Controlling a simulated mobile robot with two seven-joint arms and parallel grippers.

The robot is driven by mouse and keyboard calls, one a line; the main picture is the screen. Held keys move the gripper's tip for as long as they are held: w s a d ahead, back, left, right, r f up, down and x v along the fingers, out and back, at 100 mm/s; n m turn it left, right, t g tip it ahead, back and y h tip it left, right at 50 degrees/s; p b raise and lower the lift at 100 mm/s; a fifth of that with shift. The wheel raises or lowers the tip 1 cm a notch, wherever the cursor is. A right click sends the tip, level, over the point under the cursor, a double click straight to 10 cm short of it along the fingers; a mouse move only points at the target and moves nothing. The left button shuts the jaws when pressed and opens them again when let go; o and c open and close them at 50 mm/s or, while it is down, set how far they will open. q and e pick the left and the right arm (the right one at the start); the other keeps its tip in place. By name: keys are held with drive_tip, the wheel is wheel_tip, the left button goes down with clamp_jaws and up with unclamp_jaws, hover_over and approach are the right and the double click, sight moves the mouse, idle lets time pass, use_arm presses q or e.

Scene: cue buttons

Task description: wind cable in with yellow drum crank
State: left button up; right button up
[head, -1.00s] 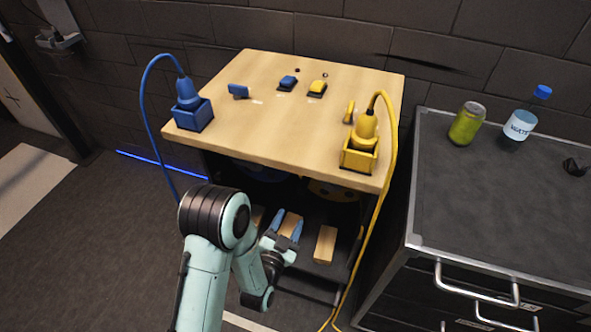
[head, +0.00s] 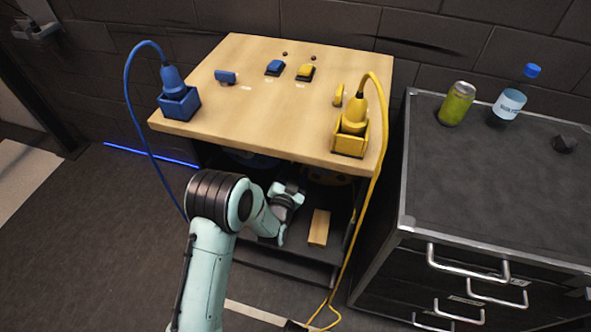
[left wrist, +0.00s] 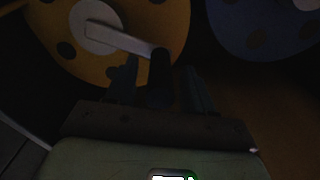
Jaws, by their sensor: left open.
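The yellow drum (left wrist: 135,35) fills the upper left of the left wrist view. Its pale crank arm (left wrist: 120,40) ends in a dark handle (left wrist: 160,72). In the head view only a sliver of the yellow drum (head: 331,178) shows under the tabletop. My left gripper (left wrist: 160,82) is open, with one finger on each side of the handle; I cannot tell whether they touch it. In the head view the left gripper (head: 288,188) reaches under the table, its fingertips hard to make out. The yellow cable (head: 366,195) runs from the yellow plug (head: 353,117) down to the floor. My right gripper is not in view.
A blue drum (left wrist: 265,25) is beside the yellow one. The tabletop (head: 260,118) is close above my wrist. A wooden block (head: 319,227) lies on the lower shelf. The blue plug (head: 174,82), a blue button (head: 274,67) and a yellow button (head: 305,71) are on top.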

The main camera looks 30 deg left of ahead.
use_arm(q)
drive_tip(key=shift+w+a, duration=0.1)
drive_tip(key=shift+w, duration=0.2)
clamp_jaws()
drive_tip(key=w+d+r+m+p, duration=0.1)
drive_tip(key=d+m, duration=0.5)
drive_tip(key=m, duration=0.1)
drive_tip(key=w+d+r+m+p, duration=0.1)
drive_tip(key=d+m+p, duration=0.1)
drive_tip(key=d+m, duration=0.4)
drive_tip(key=shift+w+r+m, duration=0.25)
drive_tip(key=shift+w+m, duration=0.15)
drive_tip(key=shift+m, duration=0.9)
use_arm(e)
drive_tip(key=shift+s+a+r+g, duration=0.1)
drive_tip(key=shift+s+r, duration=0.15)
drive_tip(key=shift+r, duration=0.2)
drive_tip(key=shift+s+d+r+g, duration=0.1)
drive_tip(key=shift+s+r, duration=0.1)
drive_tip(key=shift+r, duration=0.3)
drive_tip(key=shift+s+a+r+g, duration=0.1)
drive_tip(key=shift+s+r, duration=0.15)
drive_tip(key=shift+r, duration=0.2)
use_arm(q)
drive_tip(key=shift+d, duration=0.1)
